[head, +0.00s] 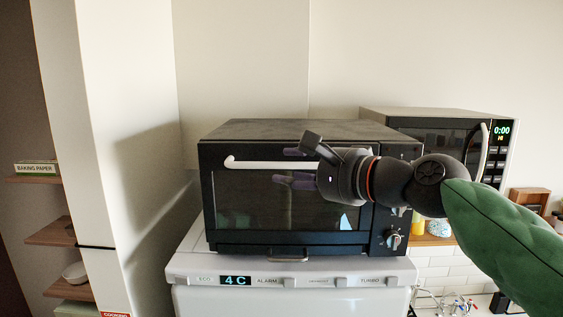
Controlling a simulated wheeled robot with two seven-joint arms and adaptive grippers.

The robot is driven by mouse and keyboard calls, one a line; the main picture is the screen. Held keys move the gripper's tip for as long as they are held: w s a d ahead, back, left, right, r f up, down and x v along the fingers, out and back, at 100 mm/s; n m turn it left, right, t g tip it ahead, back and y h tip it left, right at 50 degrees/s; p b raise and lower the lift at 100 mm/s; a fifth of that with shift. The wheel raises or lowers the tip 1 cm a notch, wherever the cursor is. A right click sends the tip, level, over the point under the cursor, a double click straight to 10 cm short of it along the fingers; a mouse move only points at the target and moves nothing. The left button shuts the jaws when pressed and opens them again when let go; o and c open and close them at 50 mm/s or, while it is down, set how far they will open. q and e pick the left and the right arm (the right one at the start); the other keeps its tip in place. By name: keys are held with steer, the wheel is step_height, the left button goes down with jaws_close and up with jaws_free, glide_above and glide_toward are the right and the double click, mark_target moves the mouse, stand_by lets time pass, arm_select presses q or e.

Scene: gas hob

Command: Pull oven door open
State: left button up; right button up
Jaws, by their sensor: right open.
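A black countertop oven (290,131) stands on a white appliance in the middle of the head view. Its door (228,212) has a dark window and looks shut. A white bar handle (262,164) runs along the top of the door, and its left end is in clear sight. My right gripper (292,167) comes in from the right in front of the door. Its fingers point left, are open, and lie one above and one below the handle's line. The gripper hides the handle's right part. I cannot tell whether it touches the handle. My left gripper is not in view.
The white appliance (190,268) below has a display and buttons. A microwave (415,122) stands behind at the right. Oven knobs (391,241) are below my right arm. A white wall column (115,150) and shelves (60,232) are at the left.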

steer(key=shift+p+x, duration=0.3)
steer(key=shift+x, duration=1.4)
jaws_close()
